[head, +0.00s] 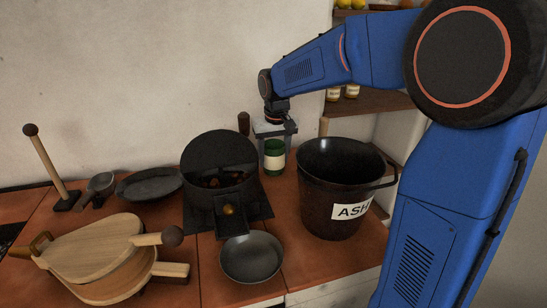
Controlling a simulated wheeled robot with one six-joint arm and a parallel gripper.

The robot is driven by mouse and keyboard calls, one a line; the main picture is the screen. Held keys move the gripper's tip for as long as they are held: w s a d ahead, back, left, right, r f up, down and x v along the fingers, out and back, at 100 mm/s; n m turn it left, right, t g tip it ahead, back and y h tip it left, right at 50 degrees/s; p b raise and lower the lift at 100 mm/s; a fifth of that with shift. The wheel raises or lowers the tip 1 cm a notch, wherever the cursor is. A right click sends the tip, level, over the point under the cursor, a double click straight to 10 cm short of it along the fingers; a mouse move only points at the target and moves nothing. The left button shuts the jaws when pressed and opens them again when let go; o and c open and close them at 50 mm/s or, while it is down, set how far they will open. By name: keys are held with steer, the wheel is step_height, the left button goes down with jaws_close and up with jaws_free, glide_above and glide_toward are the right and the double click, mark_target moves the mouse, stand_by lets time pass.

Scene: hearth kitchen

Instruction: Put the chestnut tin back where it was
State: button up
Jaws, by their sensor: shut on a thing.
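A small green tin (274,146) with a pale band around its middle stands upright between the fingers of my gripper (274,150). It is the only tin-like thing on the counter, but I cannot read a name on it. My gripper points down and is shut on it from above. The tin is at the back of the counter, between the black roaster (212,198) and the ash bucket (325,205). I cannot tell whether its base touches the counter or hangs just above it.
A dark bowl (252,259) sits at the front. A shelf (366,101) with jars is behind my arm.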

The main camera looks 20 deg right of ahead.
steer(key=shift+f, duration=0.1)
steer(key=o, duration=1.3)
steer(key=r, duration=0.4)
steer(key=s+r, duration=0.1)
steer(key=r, duration=0.3)
steer(key=s+r, duration=0.1)
steer(key=r, duration=0.3)
steer(key=shift+r, duration=0.1)
